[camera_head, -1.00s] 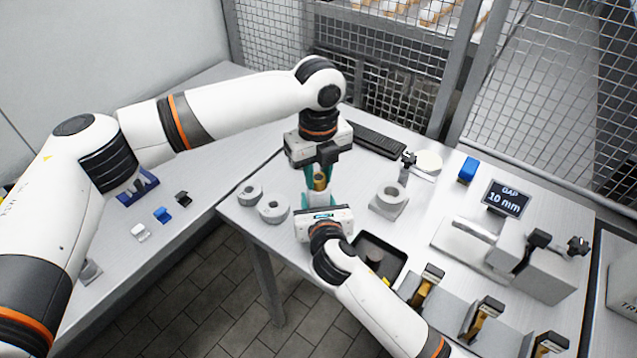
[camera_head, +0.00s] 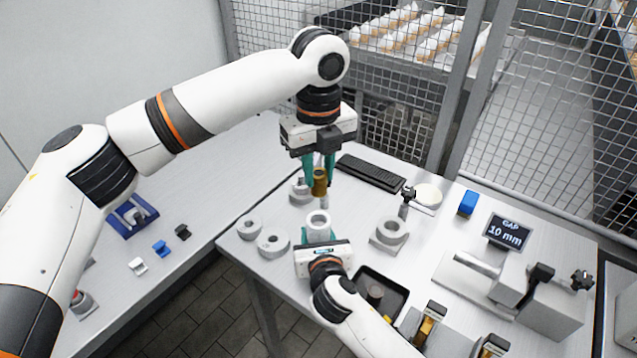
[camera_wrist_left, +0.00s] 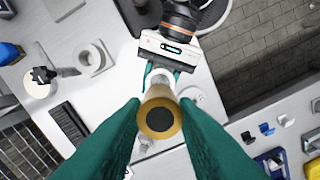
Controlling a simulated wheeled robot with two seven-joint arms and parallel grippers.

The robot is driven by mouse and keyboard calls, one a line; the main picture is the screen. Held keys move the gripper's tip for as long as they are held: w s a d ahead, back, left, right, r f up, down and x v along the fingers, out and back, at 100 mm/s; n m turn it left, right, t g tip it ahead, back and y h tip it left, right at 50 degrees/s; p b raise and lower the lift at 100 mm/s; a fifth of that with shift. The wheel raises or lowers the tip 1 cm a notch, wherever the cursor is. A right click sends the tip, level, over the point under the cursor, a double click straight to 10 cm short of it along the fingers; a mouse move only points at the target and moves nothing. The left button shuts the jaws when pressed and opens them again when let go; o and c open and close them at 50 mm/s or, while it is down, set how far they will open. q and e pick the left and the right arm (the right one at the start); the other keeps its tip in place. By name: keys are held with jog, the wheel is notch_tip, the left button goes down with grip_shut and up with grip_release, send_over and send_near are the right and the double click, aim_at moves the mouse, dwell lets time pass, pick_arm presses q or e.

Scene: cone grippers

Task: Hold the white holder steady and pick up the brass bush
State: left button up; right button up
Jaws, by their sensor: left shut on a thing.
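The brass bush (camera_head: 319,186) is between the teal fingertips of my left gripper (camera_head: 319,179), which is shut on it and holds it in the air. In the left wrist view the bush (camera_wrist_left: 159,115) shows end-on, a brass ring with a dark centre. The white holder (camera_head: 318,221) stands upright on the table below the bush, apart from it, its round open top showing. My right gripper (camera_head: 318,236) has its teal fingers on both sides of the holder and appears shut on it. The bush hides part of the holder in the left wrist view.
Grey rings (camera_head: 273,242) lie left of the holder. A grey ring block (camera_head: 390,233) stands to its right. A black tray (camera_head: 381,291) is at the front right, a keyboard (camera_head: 371,173) at the back. A gap display (camera_head: 507,232) stands further right.

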jog(key=o, duration=1.1)
jog(key=v, duration=1.2)
